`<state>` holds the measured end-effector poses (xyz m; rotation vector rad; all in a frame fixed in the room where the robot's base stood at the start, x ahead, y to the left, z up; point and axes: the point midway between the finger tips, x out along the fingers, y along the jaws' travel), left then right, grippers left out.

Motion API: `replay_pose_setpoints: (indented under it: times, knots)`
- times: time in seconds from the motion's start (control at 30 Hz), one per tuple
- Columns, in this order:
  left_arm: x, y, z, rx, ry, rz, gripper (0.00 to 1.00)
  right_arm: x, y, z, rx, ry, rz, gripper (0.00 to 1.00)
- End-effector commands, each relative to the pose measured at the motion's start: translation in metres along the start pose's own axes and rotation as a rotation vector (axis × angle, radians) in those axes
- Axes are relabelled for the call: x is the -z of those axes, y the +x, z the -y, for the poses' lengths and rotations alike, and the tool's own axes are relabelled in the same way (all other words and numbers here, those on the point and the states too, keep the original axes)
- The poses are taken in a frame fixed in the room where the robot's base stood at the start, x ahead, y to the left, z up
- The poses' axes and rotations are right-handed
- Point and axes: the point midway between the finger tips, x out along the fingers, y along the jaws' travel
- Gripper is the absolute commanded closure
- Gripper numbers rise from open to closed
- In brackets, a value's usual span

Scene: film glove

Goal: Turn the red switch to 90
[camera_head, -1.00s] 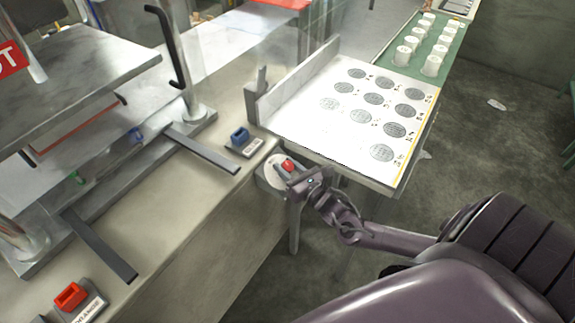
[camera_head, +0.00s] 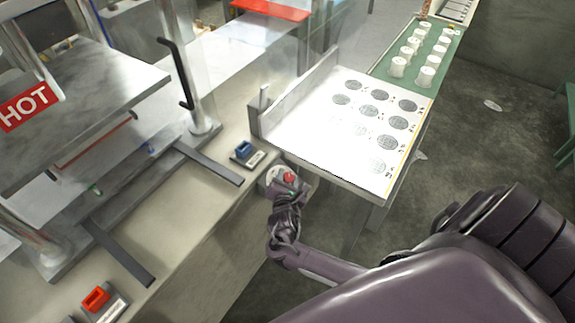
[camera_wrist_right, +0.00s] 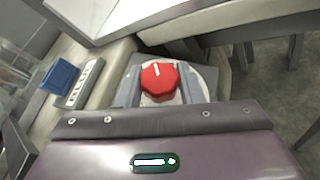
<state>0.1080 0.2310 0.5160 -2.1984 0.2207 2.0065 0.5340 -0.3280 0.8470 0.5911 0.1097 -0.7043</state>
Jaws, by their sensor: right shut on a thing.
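The red switch (camera_wrist_right: 160,79) is a faceted red knob with a white pointer line, on a round pale dial set on a grey box. In the right wrist view the line points up and slightly left. In the head view the red switch (camera_head: 290,177) sits at the bench corner by the white table. My right gripper (camera_wrist_right: 160,88) has one finger on each side of the knob and is shut on it; in the head view the right gripper (camera_head: 287,192) partly hides the dial. Any dial marks are too small to read. My left gripper is not in view.
A blue switch (camera_head: 243,149) stands on the bench left of the dial, and a red rocker switch (camera_head: 96,298) at the front left. The white table (camera_head: 300,150) with printed circles lies close behind the dial. A press with a HOT sign (camera_head: 28,105) stands left.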

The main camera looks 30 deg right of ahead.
Motion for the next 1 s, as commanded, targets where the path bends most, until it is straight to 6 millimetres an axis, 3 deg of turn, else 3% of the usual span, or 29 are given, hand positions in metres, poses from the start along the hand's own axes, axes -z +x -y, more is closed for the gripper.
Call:
replay_pose_setpoints:
  times: [0.1,0.4,1.0]
  knots:
    - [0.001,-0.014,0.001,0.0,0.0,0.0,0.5,-0.004,-0.001,-0.004,0.099,0.058,0.001,0.89]
    - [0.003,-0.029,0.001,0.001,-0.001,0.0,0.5,-0.003,0.0,-0.003,0.312,0.179,0.002,0.89]
    - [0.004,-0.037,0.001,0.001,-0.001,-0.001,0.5,-0.002,0.001,0.0,0.489,0.276,0.004,0.89]
